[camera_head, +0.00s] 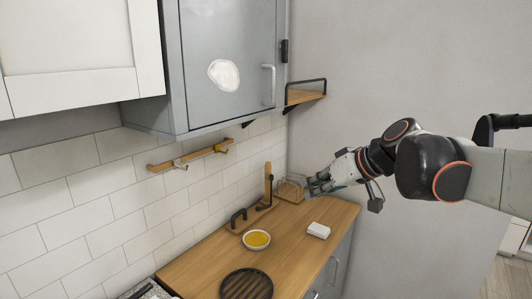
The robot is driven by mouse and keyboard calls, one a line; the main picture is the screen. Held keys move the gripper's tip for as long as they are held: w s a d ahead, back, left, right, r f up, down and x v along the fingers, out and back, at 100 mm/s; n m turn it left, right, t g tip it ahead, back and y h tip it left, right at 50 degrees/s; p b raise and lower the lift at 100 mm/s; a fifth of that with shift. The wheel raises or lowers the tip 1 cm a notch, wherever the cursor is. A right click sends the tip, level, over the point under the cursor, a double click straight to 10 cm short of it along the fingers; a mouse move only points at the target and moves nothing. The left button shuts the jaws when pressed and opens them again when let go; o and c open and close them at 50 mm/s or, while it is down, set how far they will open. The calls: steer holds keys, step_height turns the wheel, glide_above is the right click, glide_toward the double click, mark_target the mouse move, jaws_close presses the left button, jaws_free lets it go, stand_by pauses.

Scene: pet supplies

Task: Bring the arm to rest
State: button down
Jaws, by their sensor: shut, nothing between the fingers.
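My arm comes in from the right side of the head view and points left, over the far right end of the wooden counter (298,243). My gripper (311,187) is at the end of it, raised above the counter, shut and empty. It shows in front of a wire basket or rack (287,191) at the counter's far end and partly hides it. I cannot tell whether they touch.
Above hang a grey cabinet (235,95), a corner shelf (305,96) and a hook rail (195,155).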

steer(key=s+d+f+m+h+b, duration=0.1)
steer(key=s+d+f+h+b, duration=0.1)
steer(key=s+f, duration=0.6)
steer(key=s+d+f+m+h+b, duration=0.2)
steer(key=s+f+b, duration=0.3)
steer(key=s+f, duration=0.3)
steer(key=s+d+f+m+h+b, duration=0.2)
steer(key=s+d+f+h+b, duration=0.1)
steer(key=s+f, duration=0.5)
step_height(320, 180, down, 2)
steer(key=shift+d+f+b, duration=0.15)
steer(key=shift+d+b, duration=0.35)
steer(key=shift+d, duration=0.3)
steer(key=shift+s, duration=0.1)
